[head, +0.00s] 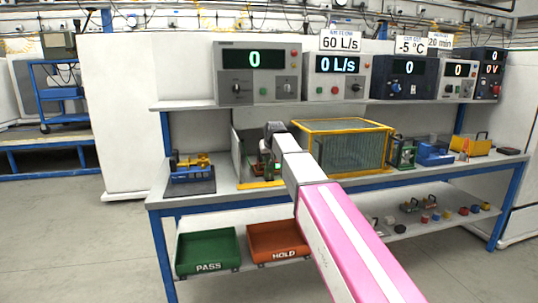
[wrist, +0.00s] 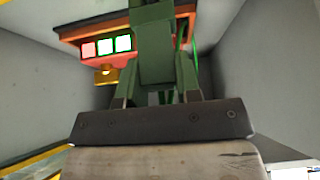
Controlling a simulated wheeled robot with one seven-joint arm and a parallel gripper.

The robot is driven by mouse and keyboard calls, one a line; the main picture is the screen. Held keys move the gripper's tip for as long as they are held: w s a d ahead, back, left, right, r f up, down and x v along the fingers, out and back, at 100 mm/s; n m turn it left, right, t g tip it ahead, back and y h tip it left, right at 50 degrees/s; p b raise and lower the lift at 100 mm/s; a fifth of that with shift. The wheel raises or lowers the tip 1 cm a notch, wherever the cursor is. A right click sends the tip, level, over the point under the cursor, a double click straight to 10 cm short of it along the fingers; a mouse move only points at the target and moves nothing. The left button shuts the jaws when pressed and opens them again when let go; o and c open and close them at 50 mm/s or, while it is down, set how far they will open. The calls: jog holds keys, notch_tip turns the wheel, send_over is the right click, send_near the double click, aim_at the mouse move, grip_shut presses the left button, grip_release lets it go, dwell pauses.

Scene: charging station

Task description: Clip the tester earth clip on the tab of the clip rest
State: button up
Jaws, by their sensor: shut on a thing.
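My gripper (wrist: 158,98) is shut on a green clip (wrist: 156,50), which fills the middle of the wrist view and points away from me. A thin green lead shows beside the clip. Left of the clip, an orange and dark unit (wrist: 88,36) carries one red and two green lit squares. A small brass-coloured piece (wrist: 106,75) sticks out below it, apart from the clip; I cannot tell for sure that it is the rest's tab. In the head view my gripper (head: 269,142) is inside the white-walled bay (head: 240,160), and my arm hides much of it.
Grey walls stand close on both sides in the wrist view. On the bench, a yellow-framed mesh cage (head: 345,145) is right of my arm and a blue-and-yellow fixture (head: 192,168) is left. Meters (head: 258,72) line the shelf above. Green PASS (head: 207,250) and red HOLD (head: 278,242) bins sit below.

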jog(key=shift+f, duration=0.25)
jog(key=o, duration=1)
jog(key=shift+r, duration=0.1)
jog(key=v, duration=1)
jog(key=s+d+f+m+g, duration=0.1)
jog(key=s+d+f, duration=0.25)
jog(key=f, duration=0.45)
jog(key=s+d+f+g+h, duration=0.1)
jog(key=s+d+f, duration=0.2)
jog(key=d+f, duration=0.35)
jog(key=s+d+f+m+g, duration=0.15)
jog(key=s+f, duration=0.25)
jog(key=f, duration=0.6)
jog(key=s+d+f+g, duration=0.1)
jog(key=s+d+f, duration=0.4)
jog(key=s+f, duration=0.4)
jog(key=s+d+f+g, duration=0.2)
jog(key=s+d+f, duration=0.3)
jog(key=s+f, duration=0.4)
jog(key=shift+d+m+h, duration=0.25)
jog(key=shift+m+h, duration=0.1)
jog(key=shift+h, duration=0.05)
